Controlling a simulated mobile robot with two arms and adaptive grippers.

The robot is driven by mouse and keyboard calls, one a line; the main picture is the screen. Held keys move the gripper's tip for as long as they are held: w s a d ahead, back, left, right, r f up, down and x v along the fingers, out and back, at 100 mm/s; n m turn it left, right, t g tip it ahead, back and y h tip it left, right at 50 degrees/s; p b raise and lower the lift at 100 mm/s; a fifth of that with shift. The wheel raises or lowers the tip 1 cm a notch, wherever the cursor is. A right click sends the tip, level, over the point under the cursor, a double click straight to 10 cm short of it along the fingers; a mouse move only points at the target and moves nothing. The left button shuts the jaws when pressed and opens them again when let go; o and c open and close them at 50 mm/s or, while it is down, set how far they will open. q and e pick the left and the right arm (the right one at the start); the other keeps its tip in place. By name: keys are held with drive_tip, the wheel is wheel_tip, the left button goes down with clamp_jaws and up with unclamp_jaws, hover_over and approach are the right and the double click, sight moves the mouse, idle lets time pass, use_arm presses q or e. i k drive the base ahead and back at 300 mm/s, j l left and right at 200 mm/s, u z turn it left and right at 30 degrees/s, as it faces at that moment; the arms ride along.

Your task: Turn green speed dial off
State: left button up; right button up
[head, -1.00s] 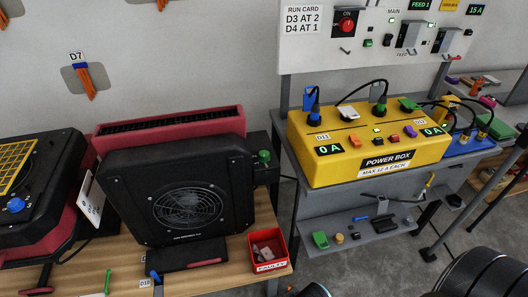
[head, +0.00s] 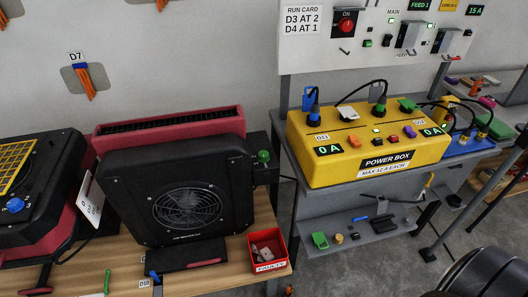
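The green dial (head: 264,156) sits on a small black box at the right side of the black fan unit (head: 182,190). It stands out from the top of that box, and its pointer setting is too small to read. A blue knob (head: 15,205) is on the black unit with a yellow grille at the far left. Neither gripper shows in the head view. A dark rounded part at the lower right looks like my own arm, without fingers in view.
A red bin (head: 267,250) labelled FAULTY stands on the wooden bench, right of the fan unit. The yellow power box (head: 368,145), with cables and two 0 A displays, is on a grey stand to the right. A gap separates bench and stand.

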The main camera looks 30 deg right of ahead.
sight(263, 156)
drive_tip(key=l, duration=0.95)
drive_tip(key=i+l+z, duration=0.1)
drive_tip(key=l, duration=0.9)
